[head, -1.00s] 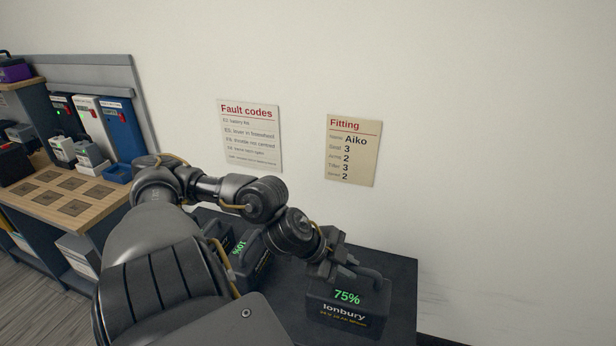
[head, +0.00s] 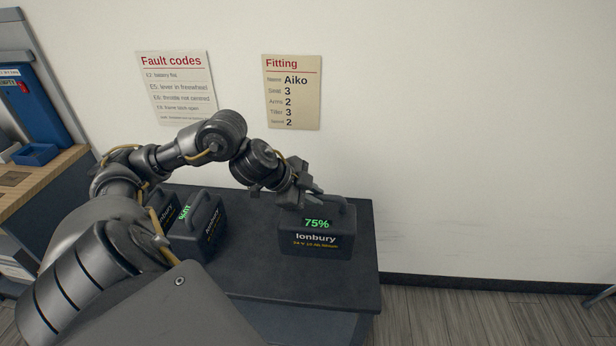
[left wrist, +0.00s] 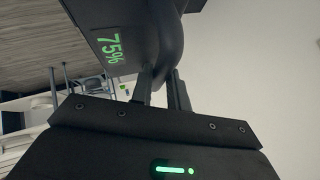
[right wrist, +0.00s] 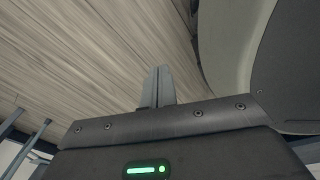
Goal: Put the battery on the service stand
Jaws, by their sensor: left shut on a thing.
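The battery (head: 316,241) is a dark block with a top handle, a green 75% display and the name Ionbury. In the head view it is upright at the right of a dark bench top (head: 275,285); I cannot tell whether it touches the bench. My left gripper (head: 308,197) is shut on its handle. In the left wrist view the handle of the battery (left wrist: 118,40) sits between the fingers (left wrist: 160,92). My right gripper (right wrist: 155,88) is shut and empty, over a wood-look floor, and out of the head view. I cannot identify a service stand in view.
Another dark battery (head: 198,230) with a green display stands left on the bench, with one more (head: 163,207) behind it. A wooden-topped workbench (head: 50,175) is at far left. The wall stands behind the bench; open floor (head: 480,315) lies right.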

